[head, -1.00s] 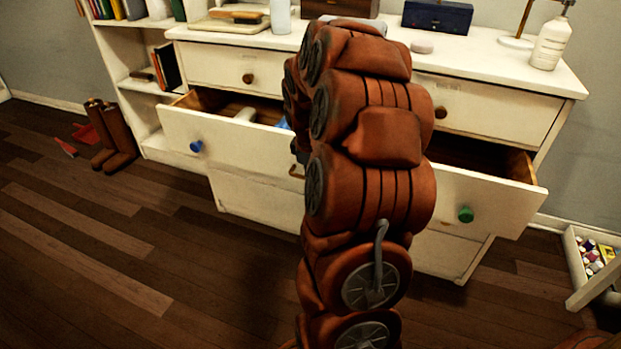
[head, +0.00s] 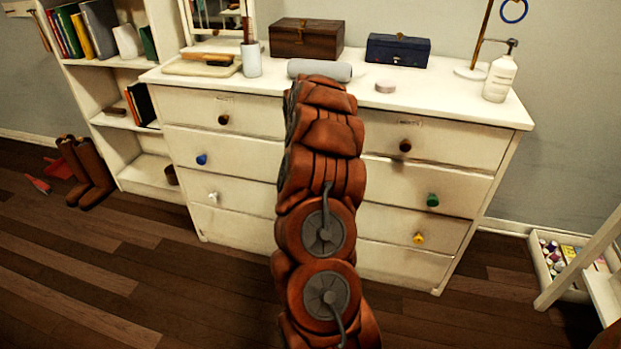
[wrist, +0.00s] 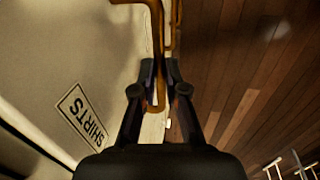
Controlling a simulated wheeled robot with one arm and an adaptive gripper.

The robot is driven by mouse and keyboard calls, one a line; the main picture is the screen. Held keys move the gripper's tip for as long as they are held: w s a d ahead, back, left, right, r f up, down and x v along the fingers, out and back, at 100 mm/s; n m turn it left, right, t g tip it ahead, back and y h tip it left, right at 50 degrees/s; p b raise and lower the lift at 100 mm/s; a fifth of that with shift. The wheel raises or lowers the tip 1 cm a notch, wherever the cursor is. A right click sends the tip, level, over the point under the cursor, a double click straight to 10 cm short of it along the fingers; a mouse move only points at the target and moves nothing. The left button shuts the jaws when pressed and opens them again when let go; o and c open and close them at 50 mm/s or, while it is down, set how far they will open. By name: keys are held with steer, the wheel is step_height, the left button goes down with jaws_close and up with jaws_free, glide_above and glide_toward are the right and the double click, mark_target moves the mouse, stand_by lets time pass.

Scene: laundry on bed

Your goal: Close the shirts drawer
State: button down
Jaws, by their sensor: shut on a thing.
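The shirts drawer's cream front, with its SHIRTS label (wrist: 82,115), fills the left of the wrist view. A brass bar handle (wrist: 155,40) runs down from the top of that view, between the fingers of my gripper (wrist: 160,85), which are shut on it. In the head view the wide drawer (head: 235,163) with a blue knob (head: 201,159) and a green knob (head: 432,200) sits about flush with the cream dresser (head: 505,160). My arm hides its middle, the handle and my gripper there.
A bookshelf (head: 150,172) and brown boots (head: 88,172) are at left. A white crate (head: 548,275) of small items lies at right. The wooden floor in front is mostly clear.

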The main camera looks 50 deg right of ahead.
steer(key=shift+w+d, duration=0.3)
steer(key=shift+d, duration=0.4)
steer(key=c, duration=1.2)
jaws_free()
step_height(320, 180, up, 12)
steer(key=s+a, duration=0.1)
steer(key=a, duration=0.1)
steer(key=shift+a+f, duration=0.15)
